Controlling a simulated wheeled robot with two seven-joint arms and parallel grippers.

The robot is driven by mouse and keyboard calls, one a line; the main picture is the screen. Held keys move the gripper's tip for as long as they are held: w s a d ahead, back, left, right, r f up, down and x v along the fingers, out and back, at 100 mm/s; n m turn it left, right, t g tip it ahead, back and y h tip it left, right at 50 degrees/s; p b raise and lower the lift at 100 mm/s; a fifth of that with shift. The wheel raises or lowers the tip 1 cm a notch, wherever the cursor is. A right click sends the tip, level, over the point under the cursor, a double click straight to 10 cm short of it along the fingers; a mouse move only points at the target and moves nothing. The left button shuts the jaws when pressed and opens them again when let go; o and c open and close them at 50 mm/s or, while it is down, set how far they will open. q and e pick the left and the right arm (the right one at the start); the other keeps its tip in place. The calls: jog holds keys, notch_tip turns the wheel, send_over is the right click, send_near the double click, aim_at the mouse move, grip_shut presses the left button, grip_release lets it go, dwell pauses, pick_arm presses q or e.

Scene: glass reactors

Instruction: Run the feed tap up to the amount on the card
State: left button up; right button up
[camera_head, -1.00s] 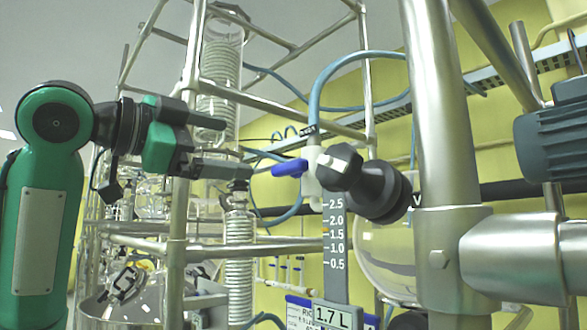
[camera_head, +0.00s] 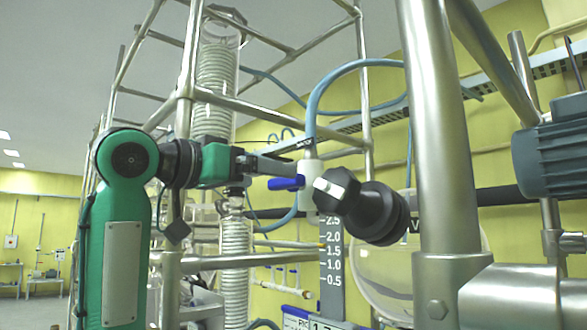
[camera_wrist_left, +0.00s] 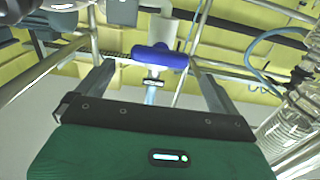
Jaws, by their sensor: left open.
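The feed tap (camera_head: 312,177) is a white body below a blue hose, with a blue handle (camera_head: 287,183) pointing left. My left gripper (camera_head: 298,170) reaches in from the left at the handle, its fingers open. In the left wrist view the blue handle (camera_wrist_left: 160,57) lies crosswise ahead of the open fingers (camera_wrist_left: 158,74), not gripped; contact cannot be told. A grey scale (camera_head: 332,268) marked 0.5 to 2.5 hangs below the tap. The card (camera_head: 325,325) is cut off at the bottom edge; its figure is barely visible. My right gripper is not in view.
A black knob-like fitting (camera_head: 362,208) stands just right of the tap, before a round glass vessel (camera_head: 385,270). Steel frame tubes (camera_head: 440,150) surround the area. A coiled glass condenser (camera_head: 215,80) rises behind my left gripper.

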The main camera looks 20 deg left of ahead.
aim_at(294, 181)
pick_arm(q)
jog(key=p+x, duration=0.3)
jog(key=x, duration=0.3)
jog(key=shift+w+r, duration=0.1)
jog(key=shift+r, duration=0.05)
jog(key=shift+p+x, duration=0.35)
jog(key=shift+x, duration=0.55)
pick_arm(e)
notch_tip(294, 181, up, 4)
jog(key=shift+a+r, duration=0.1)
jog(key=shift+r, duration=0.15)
pick_arm(q)
jog(key=c, duration=1)
jog(key=shift+f, duration=0.2)
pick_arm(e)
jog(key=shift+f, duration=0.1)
